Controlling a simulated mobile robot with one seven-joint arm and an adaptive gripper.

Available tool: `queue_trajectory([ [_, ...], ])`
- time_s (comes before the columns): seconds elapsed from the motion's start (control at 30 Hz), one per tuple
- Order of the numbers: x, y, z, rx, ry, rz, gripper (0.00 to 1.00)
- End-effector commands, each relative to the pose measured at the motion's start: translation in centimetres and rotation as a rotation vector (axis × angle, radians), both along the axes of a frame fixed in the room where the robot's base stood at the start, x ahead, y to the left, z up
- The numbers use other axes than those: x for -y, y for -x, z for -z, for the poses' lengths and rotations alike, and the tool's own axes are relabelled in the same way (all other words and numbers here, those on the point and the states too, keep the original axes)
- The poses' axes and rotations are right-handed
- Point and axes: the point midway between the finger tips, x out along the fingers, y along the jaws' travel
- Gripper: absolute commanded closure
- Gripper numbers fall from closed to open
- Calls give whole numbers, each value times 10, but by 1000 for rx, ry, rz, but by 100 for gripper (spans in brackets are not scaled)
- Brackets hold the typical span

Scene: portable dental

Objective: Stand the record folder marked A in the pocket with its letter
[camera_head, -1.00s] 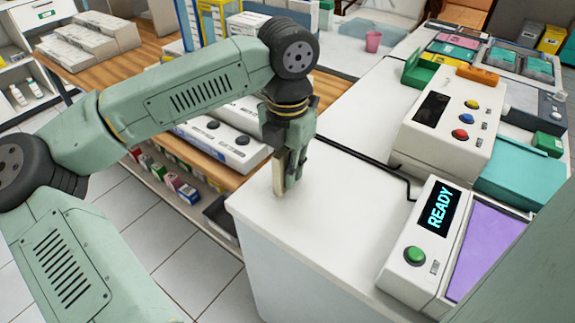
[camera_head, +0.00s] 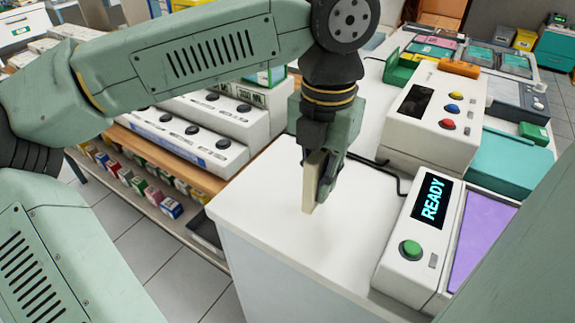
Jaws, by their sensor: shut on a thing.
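My gripper (camera_head: 318,178) points down and is shut on a thin cream-coloured slab, which looks like the record folder (camera_head: 310,192). The folder is seen nearly edge-on and hangs upright just above the white counter top, near its left corner. I cannot tell whether its lower edge touches the counter. No letter shows on the folder from this side, and the gripper hides part of it. I cannot make out a lettered pocket in this view.
The white counter (camera_head: 270,215) is bare around the gripper. To the right stand a white device reading READY (camera_head: 405,250), a purple pad (camera_head: 480,235), and a box with coloured buttons (camera_head: 420,150). A black cable (camera_head: 390,170) lies behind the gripper. Shelves with small boxes (camera_head: 140,185) stand left.

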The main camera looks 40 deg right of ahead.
Motion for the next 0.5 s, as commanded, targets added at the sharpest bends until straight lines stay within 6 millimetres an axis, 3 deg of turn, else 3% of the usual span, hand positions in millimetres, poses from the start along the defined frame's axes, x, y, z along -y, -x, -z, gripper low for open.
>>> queue_trajectory([
  [0.2,7,38,-2,2,-1,2,100],
  [0.5,10,56,-5,0,-1,-1,100],
])
